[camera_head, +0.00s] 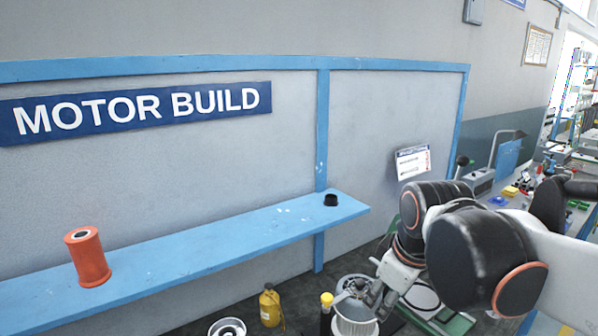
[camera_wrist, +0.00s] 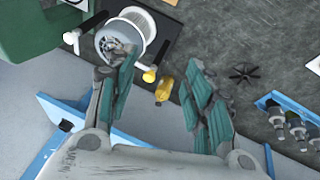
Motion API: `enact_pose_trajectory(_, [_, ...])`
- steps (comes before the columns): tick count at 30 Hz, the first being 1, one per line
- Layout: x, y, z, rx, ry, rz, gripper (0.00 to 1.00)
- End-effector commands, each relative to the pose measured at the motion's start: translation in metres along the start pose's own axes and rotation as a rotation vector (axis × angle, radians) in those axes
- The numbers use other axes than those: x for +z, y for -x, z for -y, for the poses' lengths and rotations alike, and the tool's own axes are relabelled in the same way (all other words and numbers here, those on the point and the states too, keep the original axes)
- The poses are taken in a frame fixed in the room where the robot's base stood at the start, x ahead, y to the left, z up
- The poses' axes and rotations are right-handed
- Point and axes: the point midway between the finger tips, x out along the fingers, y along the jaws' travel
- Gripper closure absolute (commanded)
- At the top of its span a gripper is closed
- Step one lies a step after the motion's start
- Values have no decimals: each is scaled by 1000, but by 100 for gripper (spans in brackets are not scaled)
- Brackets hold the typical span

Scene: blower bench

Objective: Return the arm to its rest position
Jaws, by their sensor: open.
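My arm reaches in from the right in the head view, with my gripper (camera_head: 368,296) low at the bottom, above or in front of a white ribbed cylinder (camera_head: 355,318). In the wrist view my gripper (camera_wrist: 160,78) has its two green-padded fingers spread apart with nothing held between them. The same white cylinder (camera_wrist: 149,22) shows beyond the left finger, with grey metal parts inside it. The gap between gripper and cylinder is hard to judge. The lower finger parts are partly hidden in the head view.
A blue shelf (camera_head: 190,256) holds an orange cylinder (camera_head: 88,260) and a black cap (camera_head: 331,200). A yellow bottle (camera_head: 270,306) stands below. The wrist view shows a black star-shaped part (camera_wrist: 244,74), a blue rack (camera_wrist: 270,103) of tools and a green box (camera_wrist: 35,35).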

Motion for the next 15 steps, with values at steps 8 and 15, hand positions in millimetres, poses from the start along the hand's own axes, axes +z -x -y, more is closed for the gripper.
enact_pose_trajectory(8, [56,0,26,69,-333,-88,53])
enact_pose_trajectory(15, [94,-9,46,106,-597,-172,53])
